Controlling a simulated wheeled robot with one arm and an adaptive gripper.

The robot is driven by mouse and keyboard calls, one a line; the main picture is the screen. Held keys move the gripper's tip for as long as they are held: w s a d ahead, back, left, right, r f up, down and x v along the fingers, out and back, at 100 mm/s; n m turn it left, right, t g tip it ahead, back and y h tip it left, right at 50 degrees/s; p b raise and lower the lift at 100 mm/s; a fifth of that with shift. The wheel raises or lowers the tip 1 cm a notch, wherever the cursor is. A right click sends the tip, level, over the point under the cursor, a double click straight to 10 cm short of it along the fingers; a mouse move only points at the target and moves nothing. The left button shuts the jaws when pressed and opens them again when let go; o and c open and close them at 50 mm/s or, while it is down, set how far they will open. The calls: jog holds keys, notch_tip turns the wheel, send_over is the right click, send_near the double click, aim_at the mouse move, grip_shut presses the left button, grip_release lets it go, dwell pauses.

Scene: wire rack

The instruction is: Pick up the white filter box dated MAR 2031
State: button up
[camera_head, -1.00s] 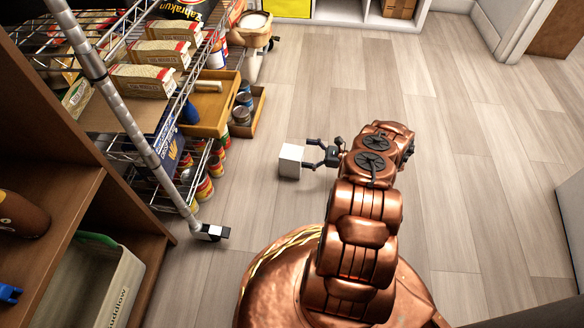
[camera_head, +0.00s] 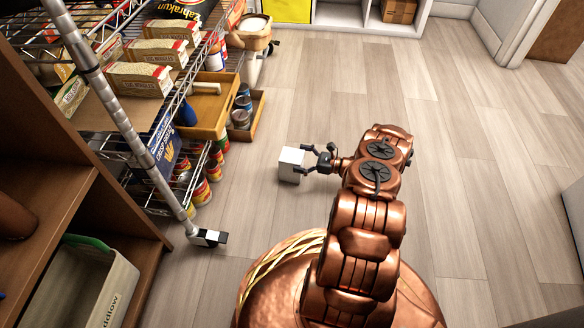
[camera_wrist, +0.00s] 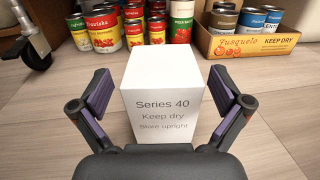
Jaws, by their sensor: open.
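A white box (camera_head: 290,164) stands upright on the wood floor, in front of the wire rack. In the wrist view the white box (camera_wrist: 162,98) shows its near face, printed "Series 40", "Keep dry" and "Store upright". No date is legible on the faces in view. My gripper (camera_head: 310,160) is open, low over the floor at the right of the box. In the wrist view my gripper (camera_wrist: 163,95) has one purple-padded finger on each side of the box, with a visible gap on both sides. The box's far side is hidden.
A wire rack (camera_head: 176,108) holds boxed food, cans and trays at the left. Several cans (camera_wrist: 130,27) and a cardboard tray (camera_wrist: 245,44) stand behind the box. A rack post foot with a caster (camera_wrist: 34,50) is at the left. The floor (camera_head: 450,110) right of my arm is clear.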

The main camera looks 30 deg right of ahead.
aim_at(292, 155)
jog(key=shift+b+x, duration=0.7)
jog(key=shift+x, duration=0.85)
jog(key=shift+d+r, duration=0.1)
jog(key=c, duration=1.7)
